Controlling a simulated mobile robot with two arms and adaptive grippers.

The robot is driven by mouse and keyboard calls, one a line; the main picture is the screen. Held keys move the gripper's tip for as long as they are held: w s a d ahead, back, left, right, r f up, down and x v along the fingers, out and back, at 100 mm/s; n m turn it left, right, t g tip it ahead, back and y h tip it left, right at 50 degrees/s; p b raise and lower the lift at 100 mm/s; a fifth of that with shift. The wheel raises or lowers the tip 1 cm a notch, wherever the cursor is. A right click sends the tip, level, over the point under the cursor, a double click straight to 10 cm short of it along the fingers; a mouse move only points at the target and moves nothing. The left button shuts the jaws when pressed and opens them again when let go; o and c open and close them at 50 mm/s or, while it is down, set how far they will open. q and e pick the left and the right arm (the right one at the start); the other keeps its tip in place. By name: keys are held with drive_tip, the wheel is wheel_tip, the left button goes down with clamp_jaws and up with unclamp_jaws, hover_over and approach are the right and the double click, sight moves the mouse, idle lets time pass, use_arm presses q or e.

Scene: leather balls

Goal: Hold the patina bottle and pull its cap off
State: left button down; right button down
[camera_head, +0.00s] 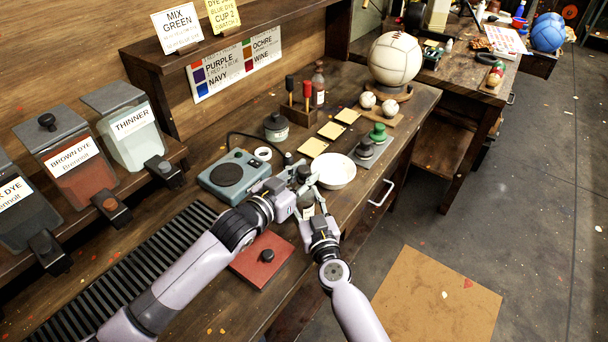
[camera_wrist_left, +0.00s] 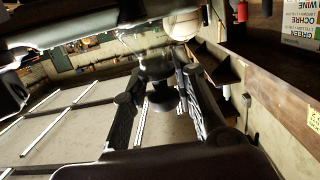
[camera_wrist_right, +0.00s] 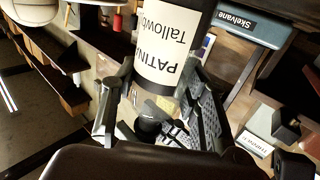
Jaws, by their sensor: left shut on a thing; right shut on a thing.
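The patina bottle (camera_wrist_right: 168,48) has a dark body and a cream label with upside-down lettering in the right wrist view. In the head view only a small part of it shows between the grippers. My right gripper (camera_head: 318,222) is shut on the bottle. My left gripper (camera_head: 300,182) is above and a little left of it, shut on the black cap (camera_wrist_left: 160,85). In the right wrist view a black piece that looks like the cap (camera_wrist_right: 149,122) is past the label's end.
A red slab with a black knob (camera_head: 262,262) lies in front. Green-topped and grey weights (camera_head: 377,133) stand beyond the bowl.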

sight(304, 169)
use_arm(q)
drive_tip(key=shift+r, duration=0.15)
drive_tip(key=shift+r, duration=0.95)
drive_tip(key=shift+r, duration=0.1)
drive_tip(key=shift+r, duration=1.95)
use_arm(e)
drive_tip(key=c, duration=0.9)
unclamp_jaws()
drive_tip(key=shift+o, duration=0.2)
drive_tip(key=v, duration=1.2)
